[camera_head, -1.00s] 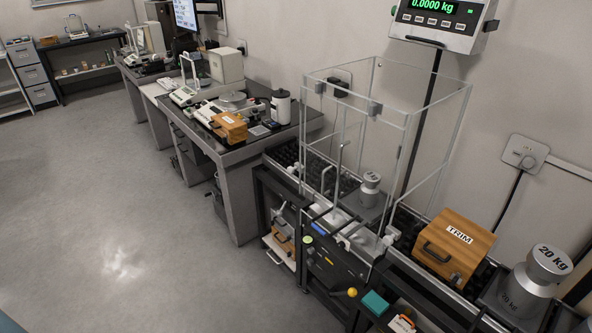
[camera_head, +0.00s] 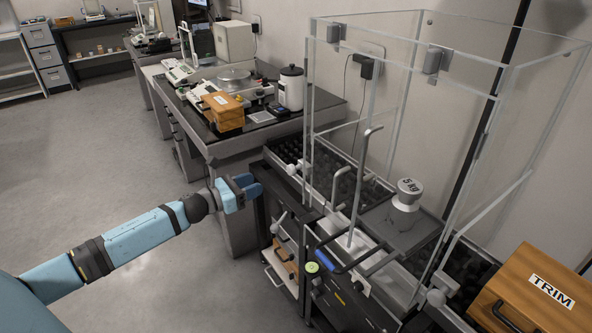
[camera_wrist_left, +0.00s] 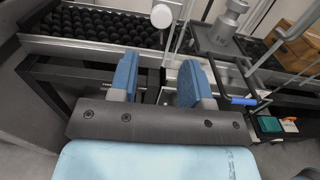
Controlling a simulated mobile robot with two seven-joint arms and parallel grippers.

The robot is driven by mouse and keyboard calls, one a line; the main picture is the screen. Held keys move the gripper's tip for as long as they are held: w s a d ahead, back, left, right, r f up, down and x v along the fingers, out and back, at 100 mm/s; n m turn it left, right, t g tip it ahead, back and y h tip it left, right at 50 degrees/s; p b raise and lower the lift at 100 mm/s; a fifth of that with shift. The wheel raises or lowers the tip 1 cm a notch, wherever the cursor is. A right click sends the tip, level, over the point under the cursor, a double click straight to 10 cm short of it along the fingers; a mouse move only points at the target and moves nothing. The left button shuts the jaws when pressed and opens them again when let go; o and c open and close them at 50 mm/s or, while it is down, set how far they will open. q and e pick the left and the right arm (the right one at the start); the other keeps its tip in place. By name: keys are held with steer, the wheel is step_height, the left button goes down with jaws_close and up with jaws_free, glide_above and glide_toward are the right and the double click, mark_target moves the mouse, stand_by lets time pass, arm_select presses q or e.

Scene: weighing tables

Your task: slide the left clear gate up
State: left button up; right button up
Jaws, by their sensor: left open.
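A clear-walled enclosure stands right of centre in the head view; its left clear gate (camera_head: 308,110) is a see-through pane, and its lower edge is hard to make out. A pale round knob (camera_head: 292,169) sits low at the enclosure's left corner; a pale knob also shows at the top of the left wrist view (camera_wrist_left: 161,15). My left gripper (camera_head: 250,187) is open and empty, left of the knob and a little lower in the picture, apart from it. In the left wrist view its two blue fingers (camera_wrist_left: 162,82) are spread, with nothing between them. My right gripper is not in view.
Inside the enclosure a 5 kg weight (camera_head: 407,195) stands on a dark plate (camera_head: 392,228). Grey bent rods (camera_head: 362,180) rise close by. A roller bed (camera_head: 345,187) runs behind the knob. A wooden TRIM box (camera_head: 520,290) sits at right. Floor at left is clear.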

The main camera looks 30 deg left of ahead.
mark_target(289, 170)
arm_select(q)
steer(key=x, duration=1.3)
steer(key=shift+w+d+r, duration=0.1)
steer(key=shift+w+d, duration=0.05)
steer(key=shift+d, duration=0.1)
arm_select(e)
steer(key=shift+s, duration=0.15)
arm_select(q)
steer(key=shift+c, duration=0.2)
